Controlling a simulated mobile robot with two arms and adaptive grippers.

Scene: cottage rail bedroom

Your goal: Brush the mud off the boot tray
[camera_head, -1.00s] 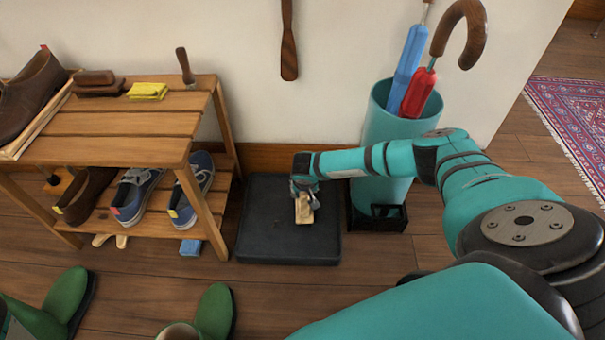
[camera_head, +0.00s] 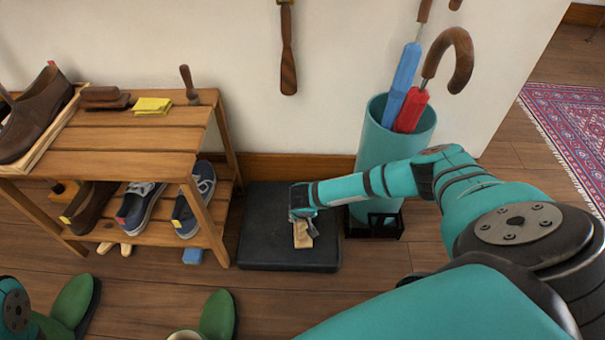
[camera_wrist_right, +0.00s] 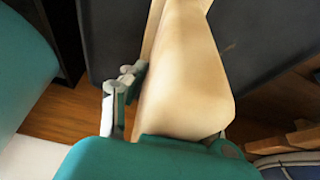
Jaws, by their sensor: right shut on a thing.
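The boot tray (camera_head: 262,252) is a dark, shallow square on the floor right of the shoe bench. My right gripper (camera_head: 302,213) is over the tray's right half, shut on a pale wooden brush (camera_head: 303,236). The brush also shows large in the right wrist view (camera_wrist_right: 190,85), beside a gripper finger (camera_wrist_right: 120,95) and over the dark tray (camera_wrist_right: 265,40). Whether its bristles touch the tray is hidden. I cannot clearly make out mud on the tray. My left gripper is out of view.
A teal umbrella stand (camera_head: 375,135) with umbrellas is close to the tray's right. The wooden bench (camera_head: 130,165) holding shoes is close to its left. Green boots (camera_head: 218,315) are on the floor in front. Bare floorboards lie before the tray.

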